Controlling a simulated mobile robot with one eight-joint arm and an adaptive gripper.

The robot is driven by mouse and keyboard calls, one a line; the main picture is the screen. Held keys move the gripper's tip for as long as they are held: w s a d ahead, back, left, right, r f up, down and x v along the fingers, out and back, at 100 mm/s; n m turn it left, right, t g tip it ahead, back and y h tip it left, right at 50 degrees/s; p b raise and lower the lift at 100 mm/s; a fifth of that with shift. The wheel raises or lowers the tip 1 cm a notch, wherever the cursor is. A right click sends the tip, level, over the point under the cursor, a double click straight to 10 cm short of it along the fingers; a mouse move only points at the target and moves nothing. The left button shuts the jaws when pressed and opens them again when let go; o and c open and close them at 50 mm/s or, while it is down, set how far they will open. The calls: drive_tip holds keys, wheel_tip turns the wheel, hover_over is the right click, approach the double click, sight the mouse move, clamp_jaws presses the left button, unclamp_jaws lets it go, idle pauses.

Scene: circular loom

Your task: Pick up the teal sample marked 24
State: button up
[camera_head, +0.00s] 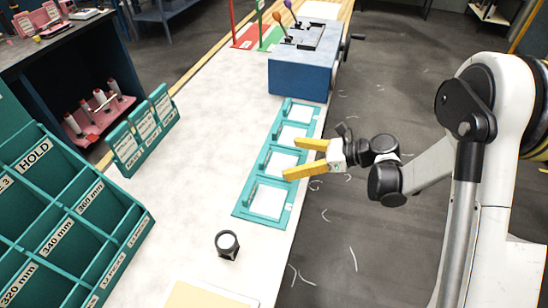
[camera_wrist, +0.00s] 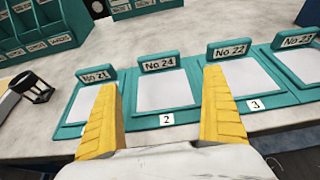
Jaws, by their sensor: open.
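The teal sample marked No 24 (camera_wrist: 160,62) stands at the back of a white pad in the wrist view, with a "2" tag in front of it. In the head view it appears as the second upright from the near end of the teal row (camera_head: 265,160). My gripper (camera_wrist: 165,100) is open and empty. Its yellow fingers frame the No 24 pad in the wrist view, apart from the sample. In the head view, my gripper (camera_head: 291,158) reaches over the row from the right. Its exact height is unclear.
No 21 (camera_wrist: 96,75) stands left of No 24; No 22 (camera_wrist: 228,50) and No 23 (camera_wrist: 298,40) stand right. A black cup-like object (camera_head: 227,244) is near the row. A blue machine (camera_head: 300,75) is at its far end. The pale tabletop (camera_head: 200,150) left of the row is clear.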

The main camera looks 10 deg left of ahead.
sight(267, 158)
drive_tip(key=b+x, duration=0.1)
drive_tip(key=x, duration=0.3)
drive_tip(key=b+x, duration=0.1)
drive_tip(key=x, duration=0.3)
drive_tip(key=shift+a+r, duration=0.2)
drive_tip(key=shift+a, duration=0.05)
drive_tip(key=c, duration=1.3)
